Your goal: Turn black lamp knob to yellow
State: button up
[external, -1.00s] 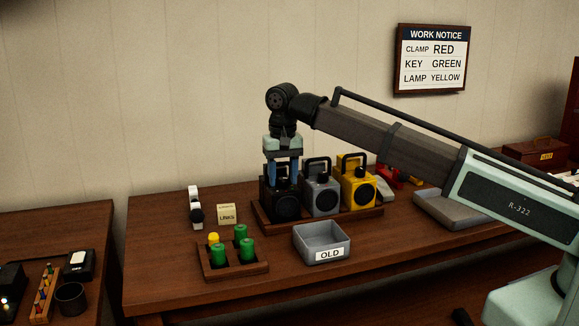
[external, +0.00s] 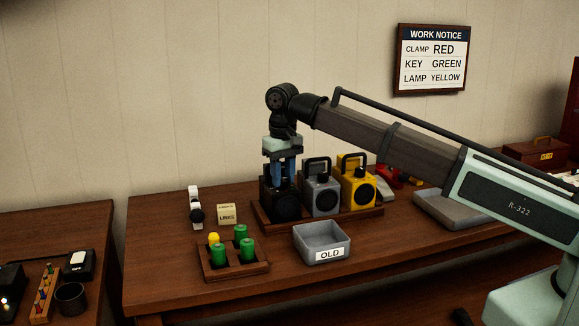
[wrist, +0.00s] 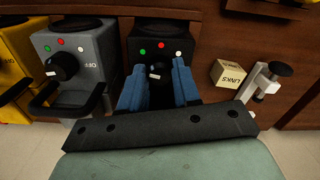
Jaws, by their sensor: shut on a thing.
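The black lamp (external: 287,207) stands at the left end of a wooden rack, in front of the wall. In the wrist view the black lamp's top (wrist: 168,40) shows green, red and white dots beyond its knob (wrist: 154,72); I see no yellow dot there. My gripper (external: 281,186) points straight down over the lamp. Its blue fingers (wrist: 157,90) are shut on the knob, one on each side. A small light mark shows on the knob, but its exact pointing is hard to tell. The near part of the lamp's top is hidden by the fingers.
A grey lamp (external: 321,199) and a yellow lamp (external: 359,193) stand close to the right. A grey OLD bin (external: 322,242), a LINKS block (external: 227,213) and a white clamp (external: 195,207) are nearby. The wall notice (external: 432,60) reads LAMP YELLOW.

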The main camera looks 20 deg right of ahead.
aim_at(283, 178)
jog(key=shift+n, duration=0.6)
jog(key=o, duration=1.1)
notch_tip(283, 178, up, 14)
jog(key=shift+f, duration=0.1)
